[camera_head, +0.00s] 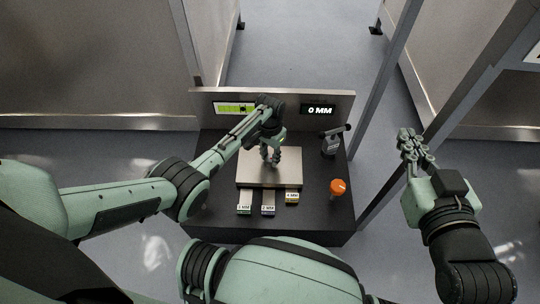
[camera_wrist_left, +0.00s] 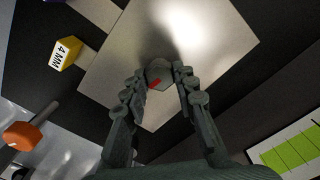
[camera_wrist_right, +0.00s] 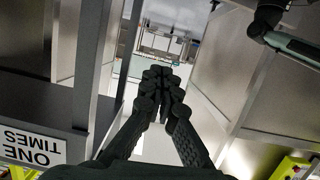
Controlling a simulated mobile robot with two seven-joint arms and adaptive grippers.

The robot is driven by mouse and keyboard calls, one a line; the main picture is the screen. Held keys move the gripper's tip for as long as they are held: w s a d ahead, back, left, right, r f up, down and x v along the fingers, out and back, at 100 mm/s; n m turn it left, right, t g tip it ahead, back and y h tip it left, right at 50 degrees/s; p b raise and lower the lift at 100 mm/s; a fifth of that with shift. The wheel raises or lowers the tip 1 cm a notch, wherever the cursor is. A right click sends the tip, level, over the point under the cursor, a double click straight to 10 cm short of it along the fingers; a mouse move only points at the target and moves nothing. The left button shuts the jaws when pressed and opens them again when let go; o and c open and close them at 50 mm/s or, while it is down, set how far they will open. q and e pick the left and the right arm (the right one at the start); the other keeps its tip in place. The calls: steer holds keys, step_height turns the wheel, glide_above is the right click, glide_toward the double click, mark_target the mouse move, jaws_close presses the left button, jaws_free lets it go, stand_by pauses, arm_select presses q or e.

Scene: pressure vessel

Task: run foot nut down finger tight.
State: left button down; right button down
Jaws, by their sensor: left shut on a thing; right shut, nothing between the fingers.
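The foot nut (camera_wrist_left: 159,70) is a grey, faceted piece with a red mark on its side, seen between the fingertips in the left wrist view. My left gripper (camera_wrist_left: 160,78) is shut on it, over the bright metal plate. In the head view my left gripper (camera_head: 270,156) points down at the plate (camera_head: 262,181) and its fingers hide the nut. What lies under the nut and any gap there are hidden. My right gripper (camera_head: 414,148) is shut and empty, off to the right of the bench; its fingertips meet in the right wrist view (camera_wrist_right: 162,88).
The black bench (camera_head: 222,218) carries tags 1 MM (camera_head: 244,208), 2 MM (camera_head: 268,210) and 4 MM (camera_head: 292,197) at the plate's front. An orange-topped item (camera_head: 338,187) and a grey tool (camera_head: 331,143) stand right. The back panel has a 0 MM display (camera_head: 318,110) and a green gauge (camera_head: 232,108).

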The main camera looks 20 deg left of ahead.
mark_target(270, 158)
arm_select(q)
steer(key=m+p, duration=0.2)
steer(key=m, duration=0.4)
steer(key=shift+m, duration=2.2)
arm_select(e)
steer(key=s+d+f+g+h, duration=0.3)
steer(key=s+d+f+g, duration=0.2)
steer(key=d+f, duration=0.3)
steer(key=shift+s+f+m+g, duration=0.25)
steer(key=shift+f+m+g, duration=0.2)
steer(key=shift+f, duration=0.2)
steer(key=shift+d, duration=0.1)
arm_select(q)
steer(key=c, duration=1.2)
jaws_free()
steer(key=shift+r, duration=0.1)
arm_select(e)
steer(key=shift+s, duration=0.1)
arm_select(q)
step_height(270, 158, up, 12)
